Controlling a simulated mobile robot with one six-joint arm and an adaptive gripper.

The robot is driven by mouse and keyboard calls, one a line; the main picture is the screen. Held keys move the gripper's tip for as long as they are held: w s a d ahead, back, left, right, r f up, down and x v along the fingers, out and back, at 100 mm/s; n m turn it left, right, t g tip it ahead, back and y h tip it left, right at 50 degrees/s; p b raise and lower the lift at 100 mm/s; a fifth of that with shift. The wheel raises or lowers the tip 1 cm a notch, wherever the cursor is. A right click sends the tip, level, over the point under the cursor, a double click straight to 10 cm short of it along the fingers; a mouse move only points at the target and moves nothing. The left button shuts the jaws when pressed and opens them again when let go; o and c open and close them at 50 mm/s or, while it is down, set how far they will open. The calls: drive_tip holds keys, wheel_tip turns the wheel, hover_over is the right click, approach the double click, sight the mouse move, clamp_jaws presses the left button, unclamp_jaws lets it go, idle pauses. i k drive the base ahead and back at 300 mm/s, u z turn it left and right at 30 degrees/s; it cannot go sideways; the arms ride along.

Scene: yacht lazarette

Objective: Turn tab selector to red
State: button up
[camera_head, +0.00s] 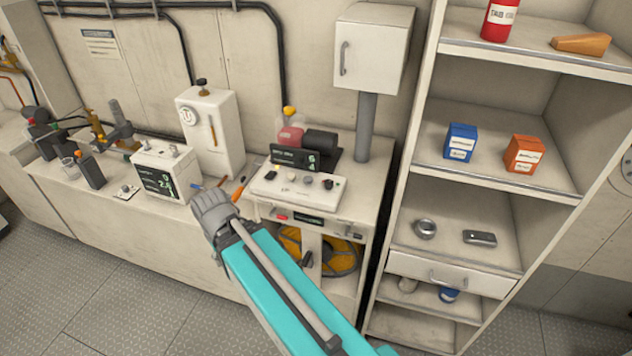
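A white control panel (298,190) with several small knobs and a dark switch lies on the bench, right of the middle of the bench run. I cannot tell which of these small parts is the tab selector, nor its setting. A small red part (281,217) and a dark green-lit display (308,219) are on the cabinet front below the panel. My gripper (210,202) is a grey end on my teal arm, left of the panel and apart from it in the picture. Its fingertips are not clear, so I cannot tell whether it is open.
A white meter (165,170) and a tall white dispenser (211,128) stand to the left. Behind the panel are a dark display (295,159) and a red-pink bottle (290,138). A grey post (366,120) and a shelf unit (505,62) stand to the right.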

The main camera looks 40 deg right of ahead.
sight(328, 183)
drive_tip(key=u, duration=0.15)
drive_tip(key=k, duration=1.15)
drive_tip(key=z, duration=0.9)
drive_tip(key=i, duration=1)
drive_tip(key=u, duration=0.05)
